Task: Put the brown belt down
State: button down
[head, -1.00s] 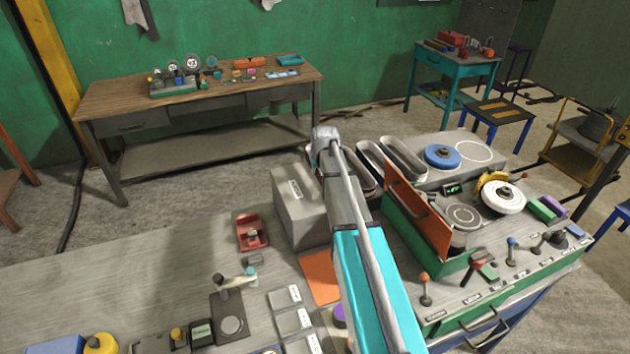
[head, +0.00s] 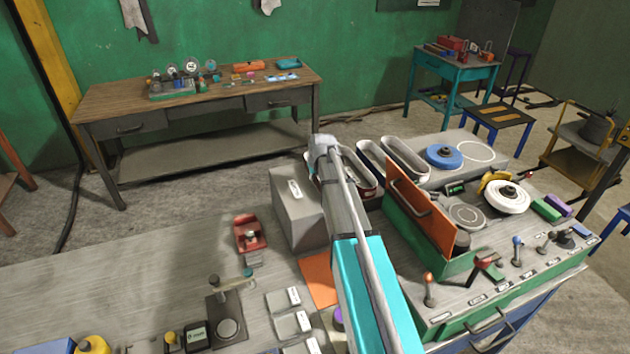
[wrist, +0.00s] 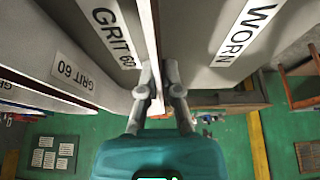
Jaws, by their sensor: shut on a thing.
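My gripper (wrist: 160,78) is shut on a thin upright belt wall (wrist: 156,40) with a brown edge, which I take to be the brown belt. In the wrist view the belt runs up from between the two fingertips, next to a grey face labelled WORN. In the head view my arm hides the fingers and most of the held belt. The grey box (head: 296,210) stands just left of my arm. I cannot tell whether the belt touches the surface below it.
Other pale belt loops (head: 405,158) stand right of my arm, labelled GRIT 60 in the wrist view. An orange panel (head: 420,205) on a green case stands close on the right. A red tool (head: 251,234) lies left of the box. The bench (head: 120,290) at left has bare room.

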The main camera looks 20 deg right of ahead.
jog(key=shift+f, duration=0.25)
jog(key=c, duration=0.8)
grip_release()
jog(key=shift+r, duration=0.1)
jog(key=p+v, duration=1.1)
jog(key=v, duration=0.1)
jog(key=shift+r, duration=0.15)
dwell(0.6)
jog(key=s+a+g, duration=0.2)
jog(key=s+a, duration=0.6)
jog(key=s, duration=0.4)
jog(key=s+a+f+g, duration=0.1)
jog(key=s+a+g, duration=0.1)
jog(key=s+a, duration=0.6)
jog(key=s, duration=0.4)
jog(key=shift+s+a+f+g, duration=0.2)
jog(key=shift+s+f+g, duration=0.15)
jog(key=shift+g, duration=0.05)
